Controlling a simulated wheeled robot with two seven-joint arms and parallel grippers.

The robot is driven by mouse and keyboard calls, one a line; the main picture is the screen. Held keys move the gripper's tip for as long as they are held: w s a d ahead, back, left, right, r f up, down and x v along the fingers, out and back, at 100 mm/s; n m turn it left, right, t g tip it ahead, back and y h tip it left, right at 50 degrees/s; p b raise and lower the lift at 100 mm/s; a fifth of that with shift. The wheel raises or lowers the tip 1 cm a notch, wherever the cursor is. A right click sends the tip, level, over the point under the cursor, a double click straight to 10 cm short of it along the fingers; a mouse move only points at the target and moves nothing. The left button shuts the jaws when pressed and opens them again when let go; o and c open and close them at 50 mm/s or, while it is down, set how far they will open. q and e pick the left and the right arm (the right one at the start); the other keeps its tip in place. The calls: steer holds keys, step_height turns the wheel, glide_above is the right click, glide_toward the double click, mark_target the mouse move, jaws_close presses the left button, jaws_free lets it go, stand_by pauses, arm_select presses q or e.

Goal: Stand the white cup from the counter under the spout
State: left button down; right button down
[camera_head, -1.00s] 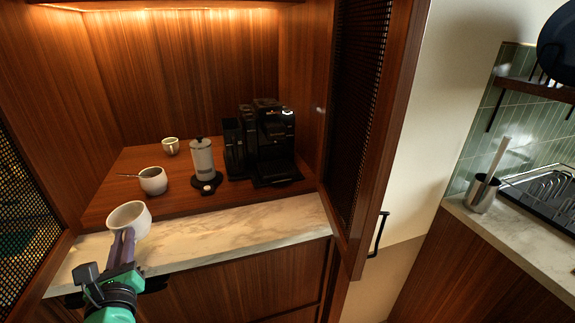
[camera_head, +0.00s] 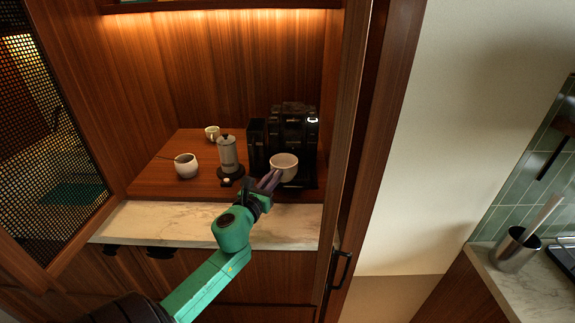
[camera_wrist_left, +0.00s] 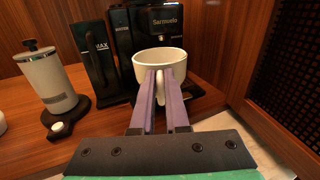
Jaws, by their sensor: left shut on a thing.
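The white cup (camera_head: 284,164) is upright in my left gripper (camera_head: 269,181), in front of the black coffee machine (camera_head: 295,135). In the left wrist view the purple fingers of my left gripper (camera_wrist_left: 160,88) are shut on the handle of the cup (camera_wrist_left: 158,62). The cup stands before the lower part of the coffee machine (camera_wrist_left: 150,25), over or at its drip tray (camera_wrist_left: 196,94). The spout cannot be made out clearly, and I cannot tell whether the cup touches the tray. My right gripper is not in view.
A white and black grinder (camera_head: 228,156) stands left of the machine. A white bowl with a spoon (camera_head: 186,166) and a small cup (camera_head: 212,132) are farther left. The cabinet's right side panel (camera_head: 345,130) is close to the machine. The marble front edge (camera_head: 170,222) is clear.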

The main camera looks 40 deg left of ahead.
mark_target(284, 170)
arm_select(q)
steer(key=x, duration=0.6)
steer(key=shift+w+d+r, duration=0.1)
steer(key=shift+d+r, duration=0.05)
steer(key=shift+r, duration=0.15)
steer(key=shift+w+f, duration=0.15)
steer(key=shift+f, duration=0.95)
steer(key=shift+r, duration=0.1)
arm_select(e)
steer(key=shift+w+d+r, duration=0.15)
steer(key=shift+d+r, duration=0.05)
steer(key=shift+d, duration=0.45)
arm_select(q)
steer(key=c, duration=0.9)
jaws_free()
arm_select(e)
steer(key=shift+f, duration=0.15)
